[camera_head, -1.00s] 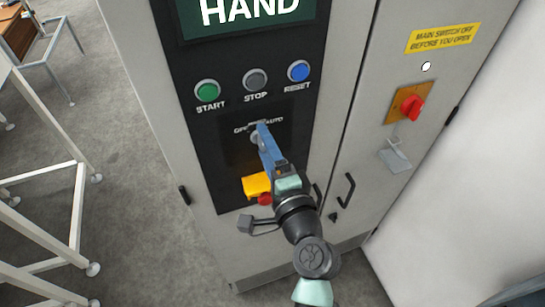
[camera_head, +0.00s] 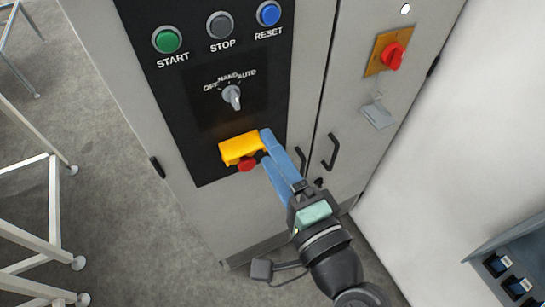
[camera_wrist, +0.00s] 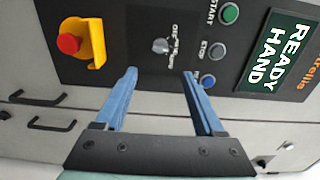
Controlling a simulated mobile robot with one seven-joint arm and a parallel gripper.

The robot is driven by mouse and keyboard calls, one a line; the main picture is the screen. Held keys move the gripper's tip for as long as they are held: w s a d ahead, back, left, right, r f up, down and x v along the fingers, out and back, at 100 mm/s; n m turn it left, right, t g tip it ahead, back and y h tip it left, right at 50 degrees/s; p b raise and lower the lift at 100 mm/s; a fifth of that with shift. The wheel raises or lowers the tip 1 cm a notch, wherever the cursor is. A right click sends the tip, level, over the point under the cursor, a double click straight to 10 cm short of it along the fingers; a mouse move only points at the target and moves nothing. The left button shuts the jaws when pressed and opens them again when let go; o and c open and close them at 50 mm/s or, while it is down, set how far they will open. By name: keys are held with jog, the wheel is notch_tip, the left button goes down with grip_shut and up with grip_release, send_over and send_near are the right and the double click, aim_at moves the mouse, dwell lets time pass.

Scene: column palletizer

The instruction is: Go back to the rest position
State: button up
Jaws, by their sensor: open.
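My gripper (camera_head: 266,148) is open and empty in front of the control cabinet (camera_head: 205,210). Its two blue fingers also show in the wrist view (camera_wrist: 160,74), with a gap between them. The grey selector knob (camera_head: 232,97), marked OFF, HAND and AUTO, is fully visible and apart from the fingers. In the wrist view the knob (camera_wrist: 161,46) shows beyond the gap between the fingertips. The display (camera_wrist: 272,55) reads READY HAND.
A yellow shroud (camera_head: 238,148) with a red button (camera_head: 247,165) is close by the fingertips in the head view. START (camera_head: 167,40), STOP (camera_head: 219,25) and RESET (camera_head: 269,13) are above. A red main switch (camera_head: 393,56) and door handles (camera_head: 331,152) are on the right. White framing (camera_head: 52,210) stands left.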

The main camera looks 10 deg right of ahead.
dwell(0.4)
jog(key=w+a+r+n+t+h+b, duration=0.1)
jog(key=w+r+n+t, duration=0.3)
jog(key=r, duration=0.7)
jog(key=w+a+r+n+t+h+b, duration=0.1)
jog(key=a+r+n, duration=0.1)
jog(key=r+n, duration=0.65)
jog(key=s+r+n+t+h, duration=0.1)
jog(key=s+r+t, duration=0.1)
jog(key=r, duration=0.7)
jog(key=s+a+r+n+t+h, duration=0.1)
jog(key=s+r, duration=0.4)
jog(key=r, duration=0.5)
jog(key=shift+s+a+t+h, duration=0.15)
jog(key=shift+t+h, duration=0.65)
jog(key=shift+t, duration=0.3)
